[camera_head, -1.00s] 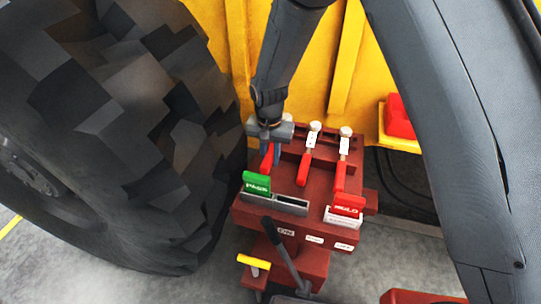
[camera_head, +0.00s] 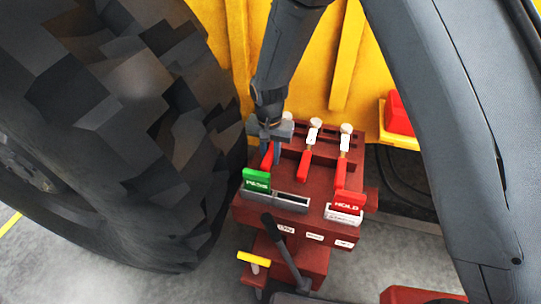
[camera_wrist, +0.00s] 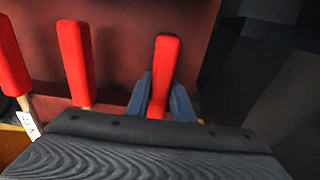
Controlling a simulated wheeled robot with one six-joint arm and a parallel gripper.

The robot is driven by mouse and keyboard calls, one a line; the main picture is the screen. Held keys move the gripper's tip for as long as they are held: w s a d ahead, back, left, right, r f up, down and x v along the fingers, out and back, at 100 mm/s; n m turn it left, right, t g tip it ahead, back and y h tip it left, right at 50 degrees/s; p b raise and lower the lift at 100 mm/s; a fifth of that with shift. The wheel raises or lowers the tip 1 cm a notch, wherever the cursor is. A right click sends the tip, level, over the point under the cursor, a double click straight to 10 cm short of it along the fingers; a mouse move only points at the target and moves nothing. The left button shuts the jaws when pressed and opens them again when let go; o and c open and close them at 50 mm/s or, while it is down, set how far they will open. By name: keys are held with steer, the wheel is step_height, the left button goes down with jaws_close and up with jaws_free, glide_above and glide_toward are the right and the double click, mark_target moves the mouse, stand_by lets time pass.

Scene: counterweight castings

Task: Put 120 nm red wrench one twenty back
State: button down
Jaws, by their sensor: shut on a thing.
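Three red-handled wrenches lie side by side on a dark red stand (camera_head: 322,178). My gripper (camera_head: 270,153) is at the leftmost wrench (camera_head: 267,158) in the head view. In the wrist view its two blue-grey fingers are shut on that wrench's red handle (camera_wrist: 163,75). The middle wrench (camera_head: 305,163) and right wrench (camera_head: 341,172) stand free of the gripper, with white tags and pale round heads. They also show in the wrist view, the middle one (camera_wrist: 75,60) and the other (camera_wrist: 10,58) at the left edge. I cannot read the tags.
A green PASS sign (camera_head: 256,182) and a red HOLD sign (camera_head: 347,203) stand at the front of the stand. A large black tyre (camera_head: 120,130) is close on the left. A yellow wall (camera_head: 320,60) rises behind, and a red box (camera_head: 399,115) sits at right.

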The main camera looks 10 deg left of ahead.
steer(key=shift+f, duration=0.15)
steer(key=c, duration=1.5)
jaws_free()
steer(key=shift+o, duration=0.2)
step_height(320, 180, up, 8)
steer(key=shift+s+f+b, duration=0.15)
steer(key=shift+f+b, duration=0.1)
steer(key=shift+b, duration=0.6)
step_height(320, 180, up, 7)
steer(key=p, duration=0.5)
steer(key=shift+r, duration=0.1)
